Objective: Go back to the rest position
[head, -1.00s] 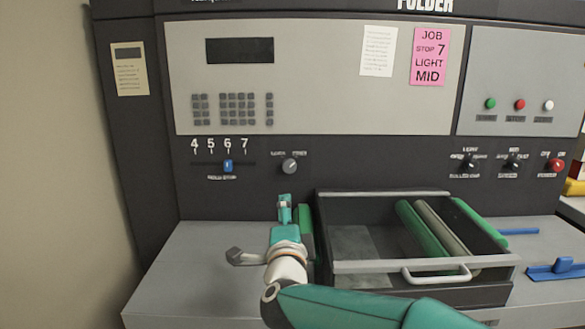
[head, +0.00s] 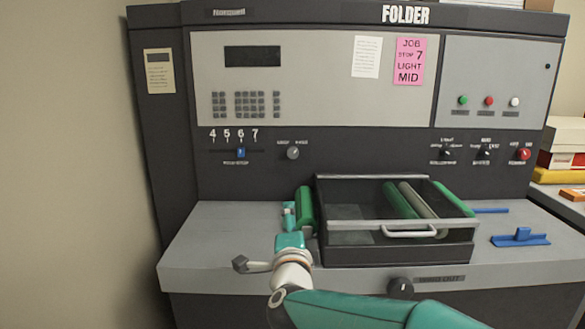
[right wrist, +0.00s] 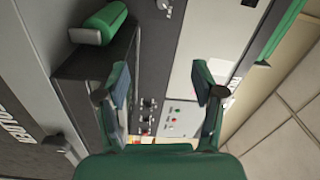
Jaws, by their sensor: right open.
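My right arm comes into the head view from the lower right, and its gripper (head: 289,217) is over the grey ledge, just left of a green roller by the black tray. In the right wrist view the gripper (right wrist: 163,85) is open, its two fingers well apart with nothing between them. My left gripper is in neither view. The folder machine (head: 320,125) stands in front of me. Its blue stop slider (head: 240,152) is under the 6.
The black tray (head: 345,255) with a pale handle holds rollers. A green roller (head: 305,207) is at its left. A blue tool (head: 520,238) lies on the right ledge. A pink note (head: 409,62) reads stop 7, light, mid. The ledge's left end is clear.

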